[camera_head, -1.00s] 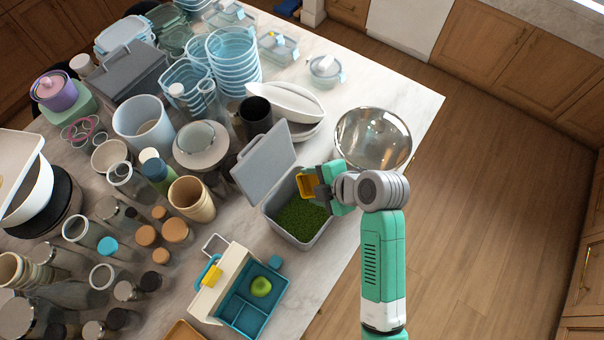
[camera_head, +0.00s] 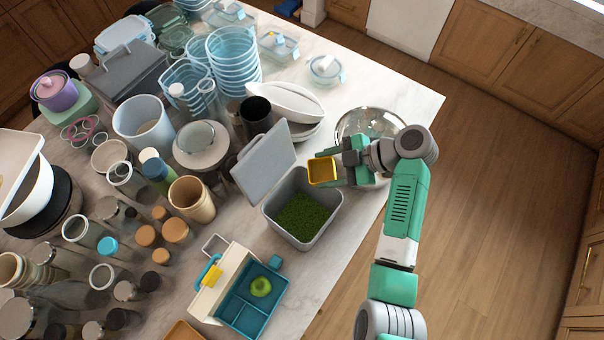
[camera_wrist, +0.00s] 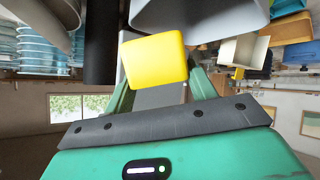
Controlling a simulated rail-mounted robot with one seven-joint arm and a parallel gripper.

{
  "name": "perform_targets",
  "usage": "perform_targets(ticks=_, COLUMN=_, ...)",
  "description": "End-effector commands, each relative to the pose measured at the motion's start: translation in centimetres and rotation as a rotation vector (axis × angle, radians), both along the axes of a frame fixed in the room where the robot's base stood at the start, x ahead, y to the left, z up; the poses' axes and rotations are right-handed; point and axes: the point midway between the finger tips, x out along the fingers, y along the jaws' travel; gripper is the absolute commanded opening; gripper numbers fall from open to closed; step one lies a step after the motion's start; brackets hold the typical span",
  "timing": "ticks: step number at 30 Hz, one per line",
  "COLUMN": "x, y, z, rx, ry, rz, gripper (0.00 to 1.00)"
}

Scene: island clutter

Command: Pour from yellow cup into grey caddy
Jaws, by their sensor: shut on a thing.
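In the wrist view the caddy (camera_wrist: 200,15) shows at the top.
A steel bowl (camera_head: 358,121) is behind my gripper, partly hidden by it. A cream and teal box (camera_head: 240,300) with a green apple (camera_head: 261,287) stands in front of the caddy. Many cups and jars crowd the left. The counter's right edge is close to the caddy.

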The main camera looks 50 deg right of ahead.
Motion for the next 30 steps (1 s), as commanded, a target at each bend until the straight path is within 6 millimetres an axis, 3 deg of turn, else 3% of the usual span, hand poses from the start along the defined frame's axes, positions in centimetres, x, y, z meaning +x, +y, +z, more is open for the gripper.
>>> perform_targets(ticks=3, x=0.1, y=-1.9, z=-0.1, rx=0.178, ry=-0.006, rz=-0.003, gripper=0.33)
perform_targets(ticks=6, x=0.0, y=-2.5, z=0.4, rx=0.26, ry=-0.004, rz=-0.002, gripper=0.33)
perform_targets(ticks=30, x=0.1, y=-2.8, z=0.9, rx=0.326, ry=-0.003, rz=-0.007, gripper=0.33)
